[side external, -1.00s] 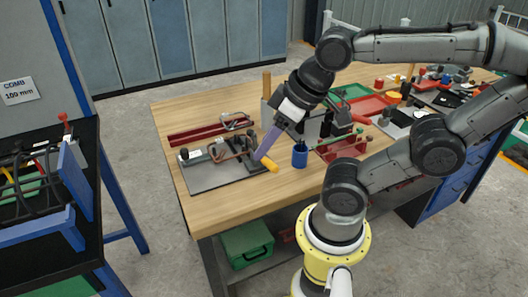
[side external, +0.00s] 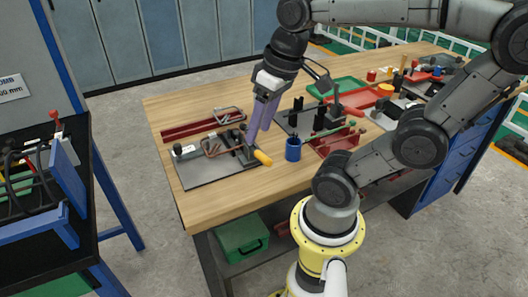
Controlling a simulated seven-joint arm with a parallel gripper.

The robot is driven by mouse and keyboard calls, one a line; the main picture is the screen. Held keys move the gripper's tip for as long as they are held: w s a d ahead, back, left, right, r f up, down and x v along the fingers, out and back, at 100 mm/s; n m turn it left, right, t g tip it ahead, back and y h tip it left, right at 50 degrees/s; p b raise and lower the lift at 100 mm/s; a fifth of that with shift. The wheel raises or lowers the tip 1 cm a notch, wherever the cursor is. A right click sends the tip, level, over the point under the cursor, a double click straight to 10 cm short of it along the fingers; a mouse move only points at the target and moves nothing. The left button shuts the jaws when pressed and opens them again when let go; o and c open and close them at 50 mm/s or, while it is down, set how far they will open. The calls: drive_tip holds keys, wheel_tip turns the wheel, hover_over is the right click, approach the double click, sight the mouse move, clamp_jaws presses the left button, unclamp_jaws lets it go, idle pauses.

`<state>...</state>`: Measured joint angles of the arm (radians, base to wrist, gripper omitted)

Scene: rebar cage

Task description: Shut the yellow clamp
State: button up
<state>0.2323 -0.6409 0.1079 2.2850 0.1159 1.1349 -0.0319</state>
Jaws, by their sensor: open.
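The yellow clamp's handle (side external: 262,158) lies low, pointing to the lower right, just past the right end of a dark grey plate (side external: 205,174) on the wooden bench. Its dark body (side external: 245,154) sits on that plate beside a copper-coloured bent bar (side external: 213,149). Whether the clamp is fully shut is too small to tell. My gripper (side external: 253,138), with long purple fingers, points down just above and behind the handle and close to the clamp body. It appears empty. The fingers overlap in this view, so the gap between them is hard to see.
A blue cup (side external: 293,150) stands close to the right of the handle. A red rail (side external: 187,131) lies behind the plate. A red tray (side external: 335,143) and other tools fill the bench to the right. The front wood strip (side external: 225,202) is clear.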

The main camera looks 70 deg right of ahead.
drive_tip(key=w+d+m+g, duration=0.1)
drive_tip(key=d+m, duration=0.3)
drive_tip(key=d, duration=0.2)
drive_tip(key=m+y, duration=0.1)
drive_tip(key=m, duration=0.2)
approach(264, 155)
drive_tip(key=shift+g, duration=0.3)
drive_tip(key=f, duration=0.3)
drive_tip(key=w+f, duration=0.1)
drive_tip(key=f, duration=0.2)
drive_tip(key=a+f, duration=0.1)
drive_tip(key=f, duration=0.2)
drive_tip(key=shift+w+a+f, duration=0.1)
drive_tip(key=shift+w, duration=0.3)
drive_tip(key=shift+c, duration=0.4)
clamp_jaws()
